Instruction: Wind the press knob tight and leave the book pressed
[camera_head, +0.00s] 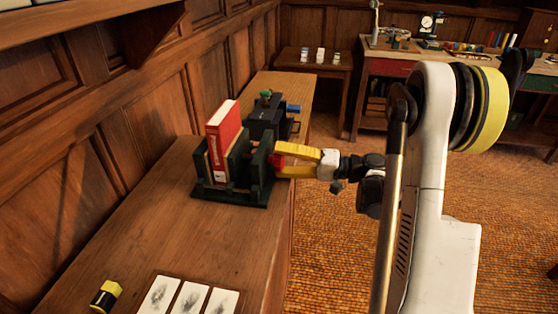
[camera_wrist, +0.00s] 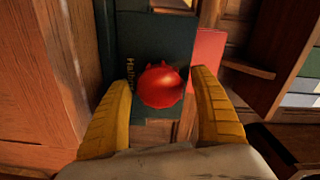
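The dark green press (camera_head: 232,190) stands on the wooden bench against the panelled wall. A red book (camera_head: 224,140) stands upright between its plates, its top well above them. In the wrist view the red press knob (camera_wrist: 162,86) sits in front of a dark green plate (camera_wrist: 150,45). My gripper (camera_head: 277,158) reaches in from the right, its yellow fingers level with the knob side. In the wrist view one finger is on each side of the knob, with a small gap at both sides. The gripper looks open around the knob, not closed on it.
A dark device with a green knob and blue handle (camera_head: 268,118) stands just behind the press. A black and yellow block (camera_head: 106,295) and several pale cards (camera_head: 190,298) lie at the bench's near end. The bench between them and the press is clear.

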